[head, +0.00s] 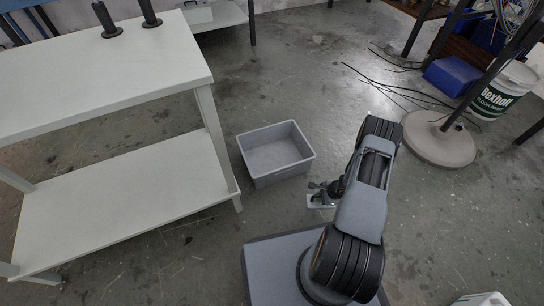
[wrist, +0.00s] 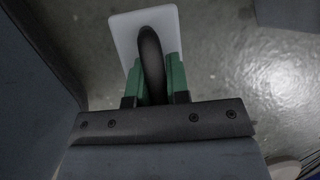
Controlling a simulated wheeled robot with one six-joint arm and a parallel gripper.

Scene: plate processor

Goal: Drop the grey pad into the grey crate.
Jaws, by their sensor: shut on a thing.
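The grey crate (head: 300,167) stands on the floor in the middle of the head view, with its open top up and its inside empty. My gripper (head: 328,190) is to the right of the crate and a little nearer to my base, outside the rim. In the wrist view my gripper (wrist: 155,85) has its green fingers shut on the dark handle of the grey pad (wrist: 126,38). The pad is a pale flat plate with rounded corners, partly covered by its handle. It also shows small in the head view (head: 318,206).
A white two-level table (head: 130,190) stands left of the crate, with two dark upright handles (head: 107,20) on top. A round stand base (head: 438,140), cables (head: 400,92), a blue bin (head: 452,76) and a paint bucket (head: 503,92) are at the right. Floor behind the crate is clear.

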